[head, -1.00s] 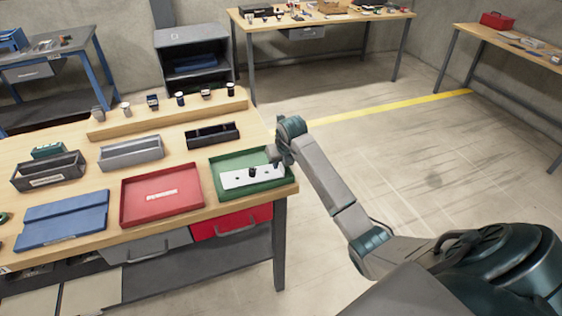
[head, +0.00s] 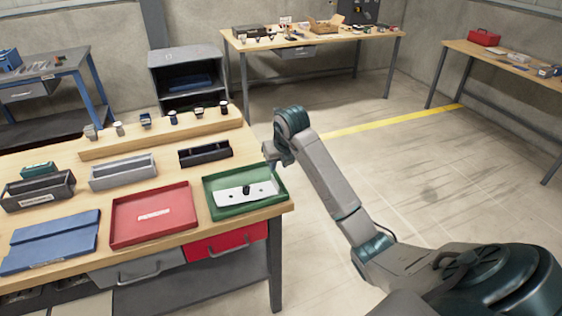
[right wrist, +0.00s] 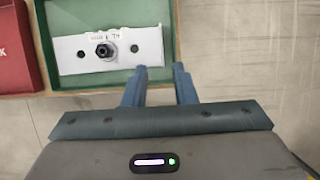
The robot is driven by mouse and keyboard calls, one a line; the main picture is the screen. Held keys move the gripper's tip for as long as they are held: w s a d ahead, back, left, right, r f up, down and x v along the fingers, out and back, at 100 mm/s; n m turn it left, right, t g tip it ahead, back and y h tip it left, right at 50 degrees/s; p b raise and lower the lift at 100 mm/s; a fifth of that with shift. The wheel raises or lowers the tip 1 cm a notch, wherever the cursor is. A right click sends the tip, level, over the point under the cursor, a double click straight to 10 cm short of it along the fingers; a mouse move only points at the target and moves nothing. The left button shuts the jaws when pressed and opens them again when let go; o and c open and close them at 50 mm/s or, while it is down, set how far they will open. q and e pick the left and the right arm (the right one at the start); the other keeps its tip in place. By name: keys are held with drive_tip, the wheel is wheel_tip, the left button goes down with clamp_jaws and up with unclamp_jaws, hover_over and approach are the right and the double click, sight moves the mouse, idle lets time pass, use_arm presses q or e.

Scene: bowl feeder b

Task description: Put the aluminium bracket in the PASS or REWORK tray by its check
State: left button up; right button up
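The aluminium bracket is a pale flat plate (head: 261,190) with holes and a dark round fitting standing on it. It lies flat inside the green tray (head: 222,215). In the right wrist view the bracket (right wrist: 140,46) shows small lettering at its top edge, too small to read surely; the green tray (right wrist: 90,11) is around it. My right gripper (head: 268,157) is above the tray's far right side, clear of the bracket. In the right wrist view its two fingers (right wrist: 158,78) are apart with nothing between them. The red tray (head: 180,228) is empty except for a label. My left gripper is out of view.
A dark bin (head: 206,153), a grey bin (head: 123,172) and a dark labelled bin (head: 38,190) stand behind the trays. A wooden rail (head: 165,137) holds several small parts. A blue mat or panel (head: 50,240) lies at left. Floor right of the bench is clear.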

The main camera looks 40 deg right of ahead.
drive_tip(key=v, duration=0.3)
drive_tip(key=shift+s+r, duration=0.1)
drive_tip(key=shift+r, duration=0.1)
idle(0.3)
